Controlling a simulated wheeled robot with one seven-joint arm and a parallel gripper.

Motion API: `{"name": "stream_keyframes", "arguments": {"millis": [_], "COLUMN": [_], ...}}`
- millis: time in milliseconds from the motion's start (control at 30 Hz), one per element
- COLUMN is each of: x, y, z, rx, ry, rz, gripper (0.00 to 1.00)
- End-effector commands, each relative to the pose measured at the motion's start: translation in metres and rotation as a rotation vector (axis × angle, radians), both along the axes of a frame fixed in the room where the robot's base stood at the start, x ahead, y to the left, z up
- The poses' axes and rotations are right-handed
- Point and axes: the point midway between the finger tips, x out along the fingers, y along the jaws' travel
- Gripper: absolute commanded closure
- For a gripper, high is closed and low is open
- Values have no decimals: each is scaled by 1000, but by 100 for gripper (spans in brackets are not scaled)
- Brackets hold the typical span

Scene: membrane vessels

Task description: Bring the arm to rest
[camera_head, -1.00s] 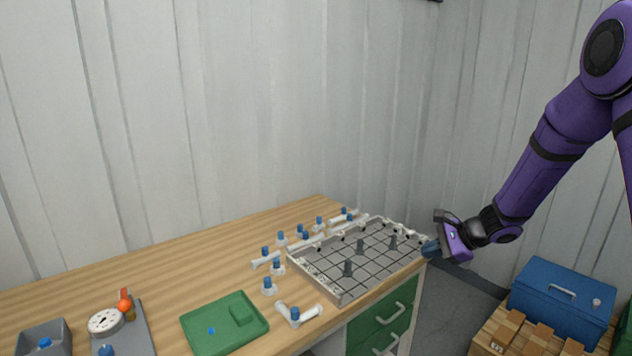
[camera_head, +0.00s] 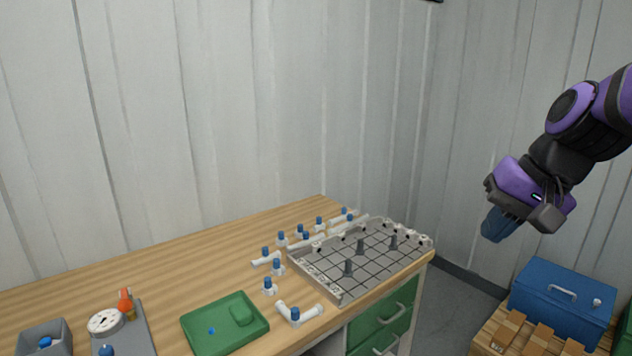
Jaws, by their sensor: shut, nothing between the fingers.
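My gripper (camera_head: 500,225) hangs at the right of the head view at the end of my purple and black arm. Its blue fingers point down and to the left. It is shut and empty, in the air to the right of the wooden workbench (camera_head: 170,262) and above the floor. It touches nothing that I can see.
A grey gridded tray (camera_head: 375,268) with dark posts stands at the bench's right end, with several white fittings with blue caps beside it. A green tray (camera_head: 205,335) lies nearer. A blue box (camera_head: 562,292) sits on a wooden pallet (camera_head: 492,328) below my gripper.

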Motion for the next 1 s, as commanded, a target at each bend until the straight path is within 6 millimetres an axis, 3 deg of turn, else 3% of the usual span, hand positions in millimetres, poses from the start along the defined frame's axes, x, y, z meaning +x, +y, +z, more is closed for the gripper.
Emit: {"name": "stream_keyframes", "arguments": {"millis": [200,433,633,1000], "x": [-58,-102,-117,-118], "y": [-15,-33,-40,-41], "z": [18,26,27,28], "rx": [-192,-366,-434,-439], "ry": [-113,-203,-235,-237], "rz": [121,205,232,235], "gripper": [100,100,100,100]}}
